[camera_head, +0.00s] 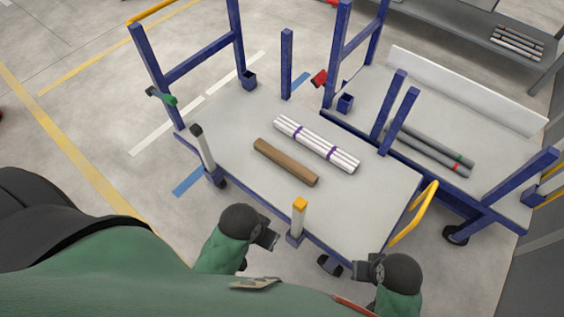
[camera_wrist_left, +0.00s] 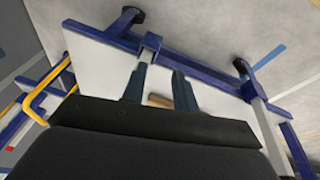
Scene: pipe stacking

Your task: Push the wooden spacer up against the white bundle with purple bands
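The wooden spacer (camera_head: 286,162) is a brown bar lying on the grey cart top, slanting down to the right. The white bundle with purple bands (camera_head: 316,143) lies behind it, roughly parallel, with a narrow gap between them. My left gripper (camera_head: 272,240) is in front of the cart's near edge, apart from the spacer. In the left wrist view its two fingers (camera_wrist_left: 160,90) stand apart with nothing held, and a small part of the spacer (camera_wrist_left: 160,101) shows between them. My right gripper (camera_head: 362,270) is near the cart's front right corner; its finger opening is too small to tell.
A post with an orange top (camera_head: 299,217) and a white post with a dark top (camera_head: 203,150) rise at the cart's near edge. A yellow handle (camera_head: 414,213) is at the right end. A second cart with grey pipes (camera_head: 433,152) stands behind. The cart top around the spacer is clear.

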